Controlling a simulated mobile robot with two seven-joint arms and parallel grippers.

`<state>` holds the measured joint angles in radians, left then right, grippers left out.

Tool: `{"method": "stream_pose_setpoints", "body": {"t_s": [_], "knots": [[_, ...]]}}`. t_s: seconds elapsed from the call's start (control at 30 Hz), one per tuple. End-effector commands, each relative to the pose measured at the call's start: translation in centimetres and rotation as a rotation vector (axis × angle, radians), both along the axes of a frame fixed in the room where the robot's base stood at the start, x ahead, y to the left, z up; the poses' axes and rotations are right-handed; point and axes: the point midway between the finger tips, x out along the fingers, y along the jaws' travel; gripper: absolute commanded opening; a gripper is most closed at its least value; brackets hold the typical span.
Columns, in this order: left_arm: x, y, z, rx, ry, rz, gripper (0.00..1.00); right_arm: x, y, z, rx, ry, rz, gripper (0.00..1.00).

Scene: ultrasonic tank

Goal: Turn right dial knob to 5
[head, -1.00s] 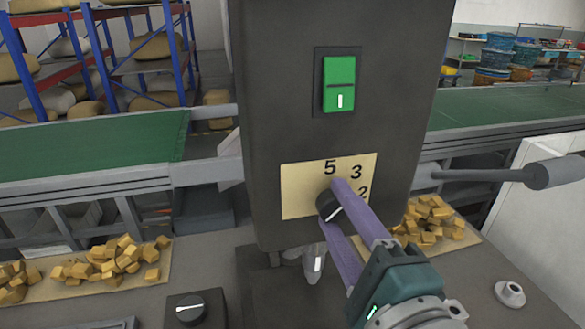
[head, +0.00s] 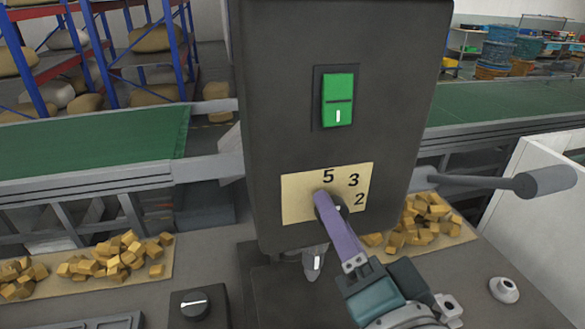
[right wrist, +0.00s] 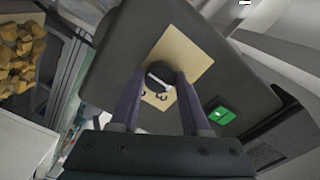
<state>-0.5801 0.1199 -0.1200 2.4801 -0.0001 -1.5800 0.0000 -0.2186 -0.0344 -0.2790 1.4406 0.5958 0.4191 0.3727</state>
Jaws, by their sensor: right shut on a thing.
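The right dial knob (head: 343,209) is round and black with a white pointer line. It sits on a pale yellow plate (head: 296,205) marked 5, 3 and 2, on the front of a dark machine column. My right gripper (head: 323,200) is shut on this knob, and its purple finger hides most of it in the head view. In the right wrist view the knob (right wrist: 159,74) lies between the two fingers (right wrist: 156,85). The white line shows there, but I cannot tell exactly which number it points to. My left gripper is not in view.
A green switch (head: 338,100) is above the plate. A lever with a grey handle (head: 545,181) sticks out right. A second black knob (head: 190,304) is at lower left. Yellow blocks (head: 105,258) lie on both sides.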

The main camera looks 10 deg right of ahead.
Motion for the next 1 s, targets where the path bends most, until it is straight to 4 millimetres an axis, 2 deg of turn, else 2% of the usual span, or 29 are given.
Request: {"method": "stream_pose_setpoints", "body": {"t_s": [0.67, 0.7, 0.93, 1.0], "knots": [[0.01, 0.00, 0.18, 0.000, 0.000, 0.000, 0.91, 0.02, 0.00, 0.07, -0.058, -0.004, 0.000, 0.00], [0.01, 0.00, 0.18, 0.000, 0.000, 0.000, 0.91, 0.02, 0.00, 0.07, -0.058, -0.004, 0.000, 0.51], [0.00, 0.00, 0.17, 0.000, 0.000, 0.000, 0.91, 0.01, 0.00, 0.04, -0.055, -0.003, 0.000, 0.77], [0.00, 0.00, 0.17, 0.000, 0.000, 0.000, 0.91, 0.01, -0.01, 0.03, -0.055, -0.003, 0.000, 0.77]]}}
